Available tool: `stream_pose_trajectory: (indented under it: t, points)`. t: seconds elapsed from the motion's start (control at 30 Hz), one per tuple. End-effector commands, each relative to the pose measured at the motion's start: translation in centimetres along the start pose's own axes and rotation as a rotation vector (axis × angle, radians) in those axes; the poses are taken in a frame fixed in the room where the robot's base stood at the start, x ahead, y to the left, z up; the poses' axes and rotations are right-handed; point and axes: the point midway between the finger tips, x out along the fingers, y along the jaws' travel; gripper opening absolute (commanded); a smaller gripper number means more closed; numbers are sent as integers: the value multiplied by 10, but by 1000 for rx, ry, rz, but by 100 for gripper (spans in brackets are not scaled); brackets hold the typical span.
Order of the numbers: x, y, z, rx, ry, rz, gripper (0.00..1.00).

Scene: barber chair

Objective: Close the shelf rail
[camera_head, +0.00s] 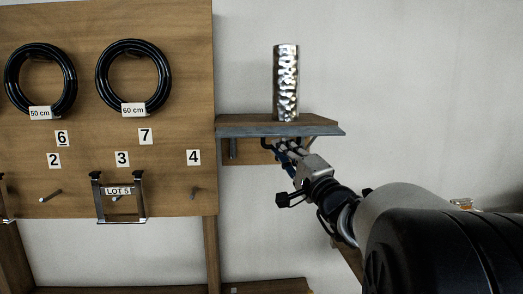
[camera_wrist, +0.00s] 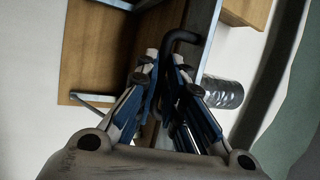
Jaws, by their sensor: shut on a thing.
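In the head view a small wooden shelf (camera_head: 265,119) is fixed to the wall, with a grey metal rail (camera_head: 285,131) along its front edge. My gripper (camera_head: 281,147) is just below this rail, reaching up from the lower right. In the wrist view my gripper (camera_wrist: 166,60) has its blue fingers close together around a black bent rod (camera_wrist: 182,36), which curves beside a grey metal strip (camera_wrist: 204,30). The rod's lower part is hidden between the fingers. I cannot tell clearly how the rod joins the rail.
A shiny dimpled metal cylinder (camera_head: 286,82) stands upright on the shelf. Left of it is a wooden board (camera_head: 180,90) with black coils (camera_head: 133,78), number labels and a hanging metal frame (camera_head: 120,218). The wall right of the shelf is clear.

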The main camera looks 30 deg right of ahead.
Motion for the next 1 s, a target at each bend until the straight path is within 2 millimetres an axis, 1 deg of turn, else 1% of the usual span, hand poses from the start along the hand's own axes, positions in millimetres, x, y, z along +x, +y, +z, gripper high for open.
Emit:
stream_pose_trajectory:
  t: [0.27, 0.47, 0.67, 1.0]
  points:
    - [0, 0, 0, 1, 0, 3, 0]
    - [-1, -6, 0, 14, 0, 41, 0]
    - [-2, -18, 0, 50, 0, 142, 0]
    - [-2, -38, 0, 134, -5, 371, 0]
